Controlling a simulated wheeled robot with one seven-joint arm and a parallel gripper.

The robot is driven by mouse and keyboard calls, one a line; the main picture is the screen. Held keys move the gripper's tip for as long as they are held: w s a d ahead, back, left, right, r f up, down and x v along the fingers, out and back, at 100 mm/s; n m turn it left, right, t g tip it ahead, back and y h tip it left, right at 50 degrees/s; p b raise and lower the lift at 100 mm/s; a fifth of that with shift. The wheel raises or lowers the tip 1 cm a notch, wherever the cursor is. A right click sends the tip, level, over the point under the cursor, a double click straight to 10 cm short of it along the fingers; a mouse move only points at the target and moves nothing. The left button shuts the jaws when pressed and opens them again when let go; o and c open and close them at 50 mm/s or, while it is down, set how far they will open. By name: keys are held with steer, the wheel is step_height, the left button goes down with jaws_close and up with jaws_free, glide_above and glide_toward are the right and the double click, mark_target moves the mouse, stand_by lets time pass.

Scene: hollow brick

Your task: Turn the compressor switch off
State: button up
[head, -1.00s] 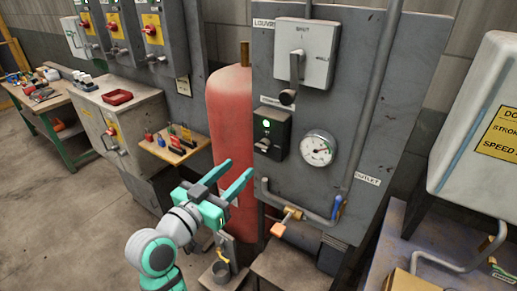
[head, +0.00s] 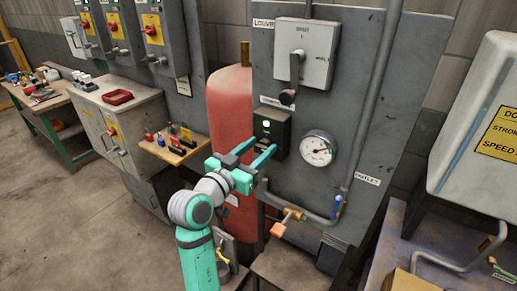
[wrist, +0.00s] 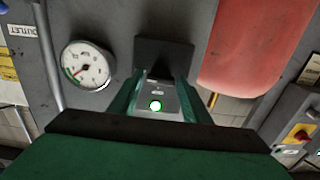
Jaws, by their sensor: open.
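The compressor switch (head: 272,126) is a small black box with a lit green lamp, mounted on the grey panel below a white label. My gripper (head: 264,146) is open and empty, its two teal fingers reaching toward the lower part of the switch. In the head view the fingers cover the place of the toggle. In the wrist view the switch (wrist: 165,52) shows between and beyond the fingertips (wrist: 160,80), with its green lamp lit in the grey plate nearer the picture's bottom. I cannot tell whether the fingers touch it.
A round gauge (head: 317,150) sits right of the switch, and a large grey lever box (head: 304,55) above it. A red tank (head: 230,105) stands close on the left. A pipe with an orange-handled valve (head: 283,225) runs below.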

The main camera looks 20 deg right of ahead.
steer(key=c, duration=0.8)
steer(key=shift+c, duration=0.2)
steer(key=shift+n, duration=0.3)
steer(key=n, duration=0.3)
steer(key=shift+w+n, duration=0.15)
steer(key=shift+n, duration=0.25)
steer(key=n, duration=0.4)
steer(key=shift+f+n, duration=0.15)
steer(key=shift+n, duration=0.15)
steer(key=n, duration=0.4)
steer(key=shift+n, duration=0.3)
steer(key=n, duration=0.4)
steer(key=shift+w+a+f, duration=0.1)
steer(key=shift+f, duration=0.05)
steer(key=shift+n, duration=0.3)
